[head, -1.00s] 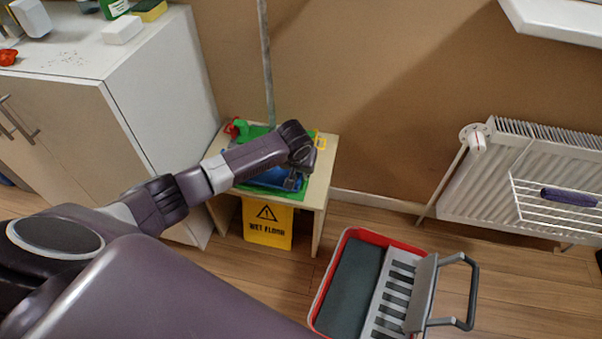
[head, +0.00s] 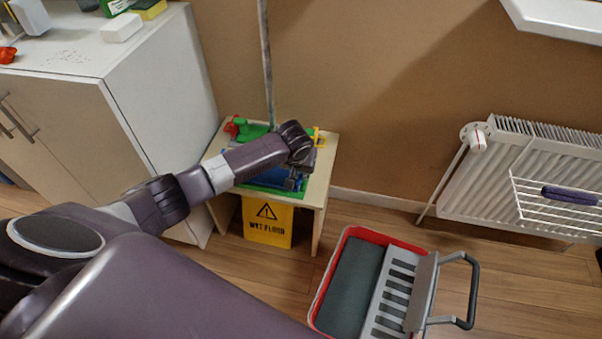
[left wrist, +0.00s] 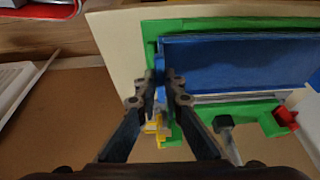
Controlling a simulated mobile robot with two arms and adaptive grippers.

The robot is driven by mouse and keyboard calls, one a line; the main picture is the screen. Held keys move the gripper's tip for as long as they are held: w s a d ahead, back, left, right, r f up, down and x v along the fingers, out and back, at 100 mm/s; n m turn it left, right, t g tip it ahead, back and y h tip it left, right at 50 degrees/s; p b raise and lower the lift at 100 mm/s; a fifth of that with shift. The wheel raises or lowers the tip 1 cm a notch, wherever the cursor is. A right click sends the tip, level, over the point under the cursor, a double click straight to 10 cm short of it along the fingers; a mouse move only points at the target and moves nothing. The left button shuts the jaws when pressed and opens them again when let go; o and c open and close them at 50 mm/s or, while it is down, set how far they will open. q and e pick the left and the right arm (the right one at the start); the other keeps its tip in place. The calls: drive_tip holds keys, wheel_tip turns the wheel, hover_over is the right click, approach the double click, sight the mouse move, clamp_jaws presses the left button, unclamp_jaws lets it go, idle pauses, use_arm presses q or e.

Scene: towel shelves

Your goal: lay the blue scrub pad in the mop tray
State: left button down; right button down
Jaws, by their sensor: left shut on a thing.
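My left gripper (left wrist: 161,85) is shut on the blue scrub pad (left wrist: 160,64), which shows as a narrow blue strip between the fingertips. The fingers hide most of it. A wider dark blue rectangle with a raised rim, which looks like the mop tray (left wrist: 245,62), lies right beside the pad on a green surface. I cannot tell whether pad and tray touch. In the head view the gripper (head: 291,181) points down over the low table's right part, and my arm hides much of the blue tray (head: 268,178). My right gripper is not in view.
The low wooden table (head: 318,180) has small red, green and yellow items around the tray. A pole (head: 267,60) rises behind it. A yellow wet-floor sign (head: 267,223) stands beneath. A cabinet (head: 160,90) is left; a red-and-grey bucket (head: 350,285) and a radiator (head: 530,175) are right.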

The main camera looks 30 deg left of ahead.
use_arm(q)
drive_tip(key=shift+f, duration=0.2)
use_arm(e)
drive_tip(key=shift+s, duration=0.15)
use_arm(q)
drive_tip(key=shift+f, duration=0.1)
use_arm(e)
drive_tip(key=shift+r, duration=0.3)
use_arm(q)
drive_tip(key=shift+f, duration=0.1)
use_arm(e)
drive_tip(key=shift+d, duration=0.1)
use_arm(q)
drive_tip(key=shift+f, duration=0.1)
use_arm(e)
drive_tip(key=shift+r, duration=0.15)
use_arm(q)
drive_tip(key=c, duration=2)
unclamp_jaws()
drive_tip(key=shift+o, duration=0.2)
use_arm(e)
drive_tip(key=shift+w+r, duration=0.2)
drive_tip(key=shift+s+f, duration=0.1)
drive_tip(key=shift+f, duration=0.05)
use_arm(q)
drive_tip(key=v, duration=1.2)
